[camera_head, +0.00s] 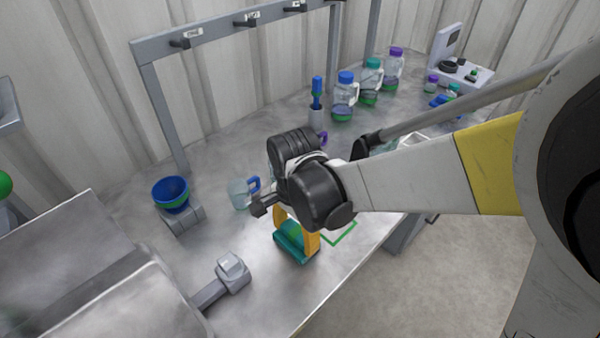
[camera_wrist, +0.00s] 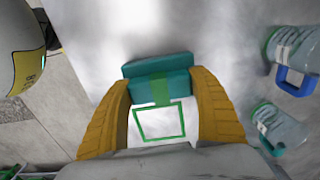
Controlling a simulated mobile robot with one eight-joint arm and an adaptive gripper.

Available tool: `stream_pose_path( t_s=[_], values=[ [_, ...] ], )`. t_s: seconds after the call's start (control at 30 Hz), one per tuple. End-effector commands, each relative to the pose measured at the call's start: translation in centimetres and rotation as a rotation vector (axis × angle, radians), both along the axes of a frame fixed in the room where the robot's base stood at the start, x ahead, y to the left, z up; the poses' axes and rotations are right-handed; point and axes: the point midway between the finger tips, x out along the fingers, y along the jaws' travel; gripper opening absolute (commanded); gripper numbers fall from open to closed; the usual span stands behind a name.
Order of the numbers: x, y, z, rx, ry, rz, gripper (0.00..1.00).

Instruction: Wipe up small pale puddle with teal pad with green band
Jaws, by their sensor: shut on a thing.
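My gripper (camera_head: 297,228) has its yellow fingers closed on the teal pad with a green band (camera_head: 294,245). In the wrist view the pad (camera_wrist: 140,68) sits between the two fingertips (camera_wrist: 160,88), with the green band near its middle. The pad is low over the metal table; I cannot tell whether it touches the surface. A green square outline (camera_head: 340,232) is marked on the table beside the pad, and it also shows in the wrist view (camera_wrist: 160,137). I cannot make out the pale puddle; glare on the metal or my arm may hide it.
A clear jug with a blue handle (camera_head: 241,193) stands behind the pad. A blue bowl (camera_head: 172,194) is at left, a grey fixture (camera_head: 231,272) at front left. Several lidded bottles (camera_head: 345,97) stand at the back. The table's front edge is close to the pad.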

Motion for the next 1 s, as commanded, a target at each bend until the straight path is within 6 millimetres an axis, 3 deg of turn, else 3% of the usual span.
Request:
stream_pose_path(
  t_s=[0.17, 0.7, 1.0],
  values=[
    [0.0, 0.0, 0.5, 0.0, 0.0, 0.0, 0.32],
    [0.0, 0.0, 6.0, 0.0, 0.0, 0.0, 0.32],
    [0.0, 0.0, 6.0, 0.0, 0.0, 0.0, 0.32]
  ],
)
